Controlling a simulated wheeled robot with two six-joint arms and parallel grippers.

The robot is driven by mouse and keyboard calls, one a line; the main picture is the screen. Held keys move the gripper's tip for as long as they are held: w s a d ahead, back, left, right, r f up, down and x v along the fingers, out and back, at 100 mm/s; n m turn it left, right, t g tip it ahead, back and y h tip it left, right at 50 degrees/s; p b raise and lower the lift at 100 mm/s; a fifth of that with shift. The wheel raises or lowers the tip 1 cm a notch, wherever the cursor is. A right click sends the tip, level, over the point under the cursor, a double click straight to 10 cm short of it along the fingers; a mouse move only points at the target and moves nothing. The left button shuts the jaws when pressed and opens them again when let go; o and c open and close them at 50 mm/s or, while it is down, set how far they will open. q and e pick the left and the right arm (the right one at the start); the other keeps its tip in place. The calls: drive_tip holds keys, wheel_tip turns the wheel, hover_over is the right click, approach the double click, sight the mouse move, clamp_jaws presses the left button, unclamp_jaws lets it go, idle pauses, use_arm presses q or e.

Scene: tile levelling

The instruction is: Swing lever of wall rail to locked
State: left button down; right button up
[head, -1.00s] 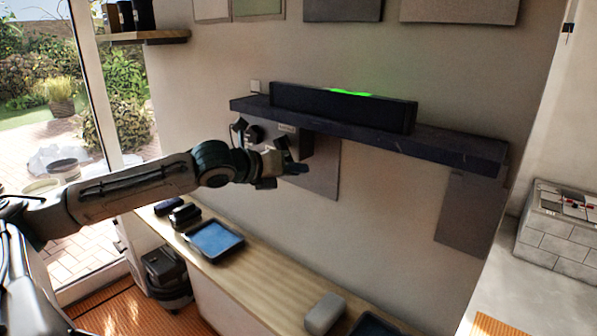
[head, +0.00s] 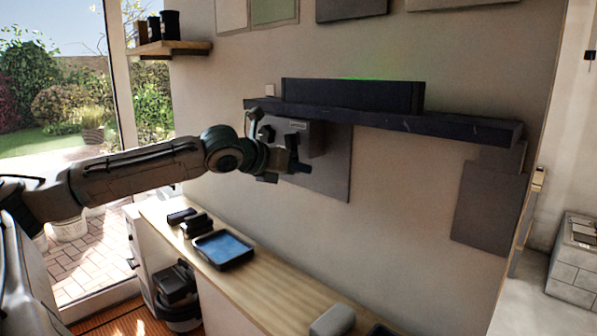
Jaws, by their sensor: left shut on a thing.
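The wall rail (head: 455,126) is a long dark bar fixed across the wall. A grey housing with a small label (head: 298,126) hangs under its left end. My left gripper (head: 283,165) is just in front of and below this housing, seen from the side. It is shut on a dark piece, which looks like the rail's lever (head: 300,168); the gripper hides most of it, so its exact angle cannot be told. A long black box (head: 352,96) sits on top of the rail, with a faint green glow behind its upper edge. My right gripper is out of view.
Dark square panels (head: 490,205) are on the wall below the rail. A wooden counter (head: 270,290) runs below, with a blue-lined tray (head: 223,249) and small dark items. A shelf with dark jars (head: 170,47) is at upper left. The space between gripper and counter is clear.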

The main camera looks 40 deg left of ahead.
use_arm(q)
drive_tip(key=shift+a+f+m, duration=0.1)
drive_tip(key=shift+a+m, duration=0.3)
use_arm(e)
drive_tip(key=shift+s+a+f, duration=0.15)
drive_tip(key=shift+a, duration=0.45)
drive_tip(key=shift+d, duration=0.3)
use_arm(q)
drive_tip(key=c, duration=1.3)
unclamp_jaws()
drive_tip(key=shift+w, duration=0.15)
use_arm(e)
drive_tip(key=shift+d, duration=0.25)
